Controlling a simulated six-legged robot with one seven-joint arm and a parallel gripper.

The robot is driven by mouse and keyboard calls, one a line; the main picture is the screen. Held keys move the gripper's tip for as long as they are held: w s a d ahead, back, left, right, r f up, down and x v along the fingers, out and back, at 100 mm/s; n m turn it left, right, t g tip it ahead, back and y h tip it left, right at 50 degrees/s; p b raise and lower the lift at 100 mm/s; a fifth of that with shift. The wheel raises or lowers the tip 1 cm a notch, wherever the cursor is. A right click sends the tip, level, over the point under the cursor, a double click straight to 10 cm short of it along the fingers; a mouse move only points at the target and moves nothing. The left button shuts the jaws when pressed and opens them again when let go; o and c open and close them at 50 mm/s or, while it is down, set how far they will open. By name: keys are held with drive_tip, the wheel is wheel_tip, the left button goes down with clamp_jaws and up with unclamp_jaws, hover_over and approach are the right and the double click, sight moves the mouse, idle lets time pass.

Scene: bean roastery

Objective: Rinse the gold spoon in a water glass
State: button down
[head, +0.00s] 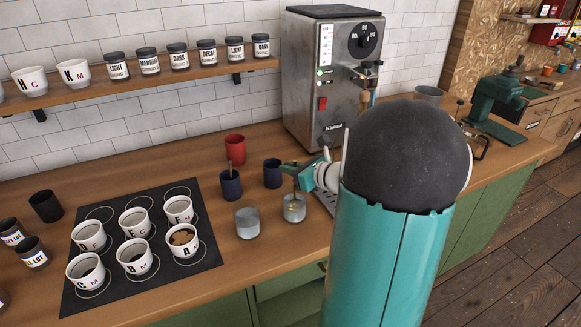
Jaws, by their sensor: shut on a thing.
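My gripper (292,169) is a small teal shape above the counter, in front of the steel machine. It is shut on the gold spoon (294,192), which hangs down from it. The spoon's lower end is inside the right-hand water glass (294,213); whether it touches the glass wall or bottom is too small to tell. A second water glass (248,227) stands on the counter to the left, apart from the first. My teal arm hides part of the counter on the right.
Two dark blue cups (272,175) stand just behind the glasses; the left one (231,187) holds a spoon. A red cup (235,148) is behind them. A black mat (202,258) with several lettered cups lies left. The steel machine (315,90) stands behind my gripper.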

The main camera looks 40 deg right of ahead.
drive_tip(key=shift+f, duration=0.15)
idle(0.3)
drive_tip(key=shift+r, duration=0.4)
drive_tip(key=shift+f, duration=0.4)
drive_tip(key=shift+r, duration=0.15)
wheel_tip(320, 180, up, 8)
drive_tip(key=shift+r, duration=0.2)
idle(0.8)
idle(0.6)
